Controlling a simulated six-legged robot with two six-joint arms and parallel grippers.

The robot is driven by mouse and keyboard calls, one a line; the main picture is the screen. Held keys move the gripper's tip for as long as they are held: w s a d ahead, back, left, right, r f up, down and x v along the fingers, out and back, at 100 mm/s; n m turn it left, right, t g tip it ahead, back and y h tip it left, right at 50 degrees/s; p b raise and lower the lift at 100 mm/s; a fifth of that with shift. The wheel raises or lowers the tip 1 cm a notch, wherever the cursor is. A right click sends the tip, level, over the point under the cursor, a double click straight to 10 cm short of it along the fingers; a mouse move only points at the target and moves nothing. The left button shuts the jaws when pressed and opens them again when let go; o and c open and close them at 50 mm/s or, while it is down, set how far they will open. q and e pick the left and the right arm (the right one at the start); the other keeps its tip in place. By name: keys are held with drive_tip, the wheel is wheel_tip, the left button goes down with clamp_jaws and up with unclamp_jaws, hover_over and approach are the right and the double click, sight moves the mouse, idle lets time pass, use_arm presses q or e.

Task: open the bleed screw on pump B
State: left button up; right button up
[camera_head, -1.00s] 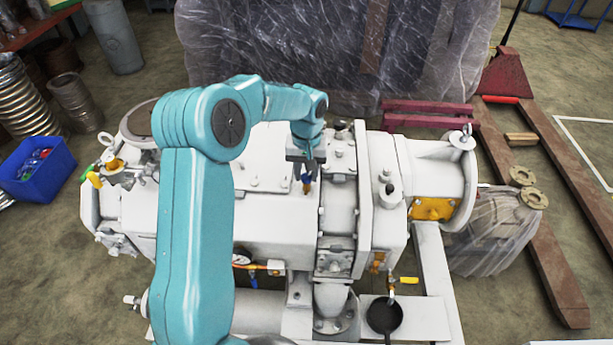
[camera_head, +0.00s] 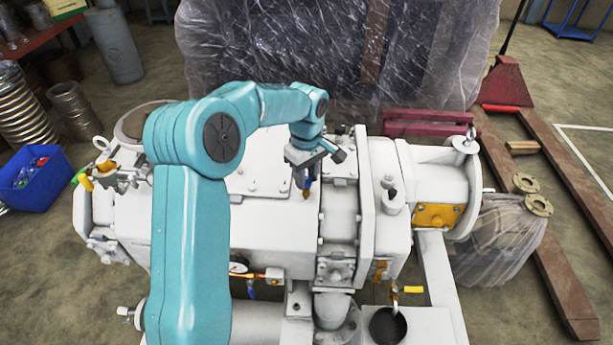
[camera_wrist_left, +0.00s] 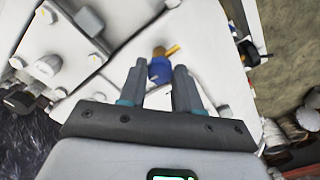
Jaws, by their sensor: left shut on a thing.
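The white pump (camera_head: 270,215) fills the middle of the head view. A small blue fitting with a brass end (camera_head: 307,189), which looks like the bleed screw, sits on its top near the centre. My left gripper (camera_head: 303,181) reaches down to it from above and is shut on it. In the left wrist view the blue fitting (camera_wrist_left: 160,70) shows between the fingertips of my left gripper (camera_wrist_left: 158,75), with a brass part and a thin yellow piece beyond it. The fingers hide part of the fitting, and I cannot tell how far it is turned. My right gripper is out of view.
A yellow-handled valve (camera_head: 406,289) stands over a dark round cup (camera_head: 388,325) at the lower right. Another yellow-handled valve (camera_head: 85,181) is at the left end. A blue bin (camera_head: 35,180) lies left, wrapped goods (camera_head: 300,55) behind, pallet-jack forks (camera_head: 545,225) right.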

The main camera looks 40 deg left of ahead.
use_arm(q)
drive_tip(key=shift+a+r+n, duration=0.1)
drive_tip(key=shift+r+n, duration=0.05)
drive_tip(key=shift+n, duration=0.25)
drive_tip(key=o, duration=1.1)
drive_tip(key=shift+c, duration=0.2)
wheel_tip(320, 180, up, 16)
drive_tip(key=p, duration=0.1)
drive_tip(key=shift+s, duration=0.1)
